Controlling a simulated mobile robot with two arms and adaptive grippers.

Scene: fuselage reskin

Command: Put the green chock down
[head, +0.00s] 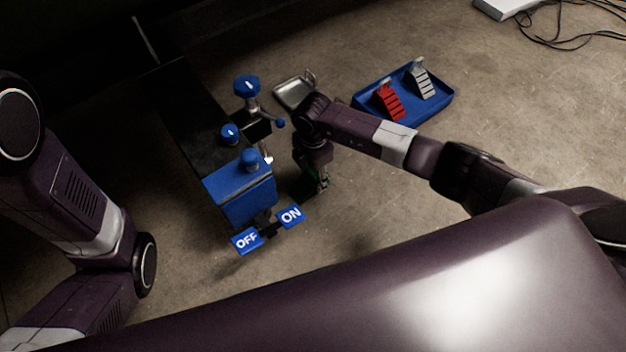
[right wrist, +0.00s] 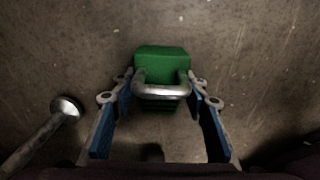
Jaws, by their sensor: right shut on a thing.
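The green chock (right wrist: 162,62) is in the right wrist view, a green block with a silver loop handle on its near side. My right gripper (right wrist: 161,98) is shut on the chock, its blue-padded fingers on either side of the handle. In the head view my right gripper (head: 319,184) points down to the right of the blue machine, low over the concrete floor. The chock is mostly hidden there, and I cannot tell whether it touches the floor. My left arm shows at the left, but its gripper is out of view.
The blue machine (head: 240,190) with OFF and ON plates stands just left of the right gripper. A blue tray (head: 437,104) holds a red chock (head: 388,101) and a grey chock (head: 422,80). A small metal tray (head: 290,94) lies behind.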

